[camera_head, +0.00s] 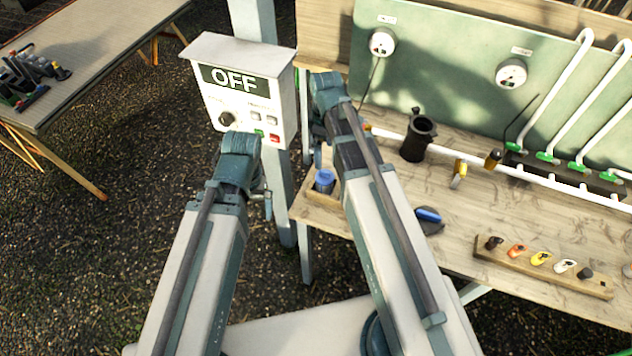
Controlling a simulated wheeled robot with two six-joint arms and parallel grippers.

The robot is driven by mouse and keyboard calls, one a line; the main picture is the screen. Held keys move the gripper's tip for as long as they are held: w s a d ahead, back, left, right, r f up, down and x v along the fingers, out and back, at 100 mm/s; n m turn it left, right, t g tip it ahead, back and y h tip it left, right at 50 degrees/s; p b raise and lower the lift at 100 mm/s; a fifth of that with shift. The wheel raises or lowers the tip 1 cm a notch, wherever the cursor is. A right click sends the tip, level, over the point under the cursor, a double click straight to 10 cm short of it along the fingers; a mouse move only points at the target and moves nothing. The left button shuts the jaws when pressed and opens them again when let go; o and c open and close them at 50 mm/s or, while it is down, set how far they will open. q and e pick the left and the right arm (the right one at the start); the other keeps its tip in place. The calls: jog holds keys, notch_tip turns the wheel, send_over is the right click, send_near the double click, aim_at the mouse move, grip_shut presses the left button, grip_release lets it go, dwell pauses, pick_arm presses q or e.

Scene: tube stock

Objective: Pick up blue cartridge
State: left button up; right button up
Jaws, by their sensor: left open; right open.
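A short blue cylinder (325,180), which looks like the blue cartridge, stands upright at the near left corner of the wooden bench, partly beside my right arm. Another blue piece (428,214) lies on a dark base on the bench, right of my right arm; I cannot tell exactly what it is. My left gripper (267,204) shows only in part beyond my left arm, left of the bench, open and apart from the blue cylinder. My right gripper (317,157) shows only in part, open, just above and left of the blue cylinder. My arm links hide much of both.
A wooden rack (490,261) with several coloured pieces lies on the bench (505,218). A black cup (418,138), white pipes and a green panel (440,70) stand behind. A control box marked OFF (232,50) is ahead. A side table (95,40) is at far left.

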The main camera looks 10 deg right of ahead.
aim_at(325, 176)
jog(key=shift+s+d+f+b, duration=0.1)
jog(key=shift+f+b, duration=3.4)
jog(key=shift+s+d+f+b, duration=0.1)
jog(key=shift+f+b, duration=3.35)
jog(key=shift+f, duration=0.05)
jog(key=shift+r, duration=0.1)
jog(key=c, duration=1.3)
notch_tip(325, 176, up, 10)
jog(key=p, duration=1)
jog(key=shift+r, duration=0.15)
jog(key=shift+r+p, duration=2.4)
jog(key=shift+p, duration=0.2)
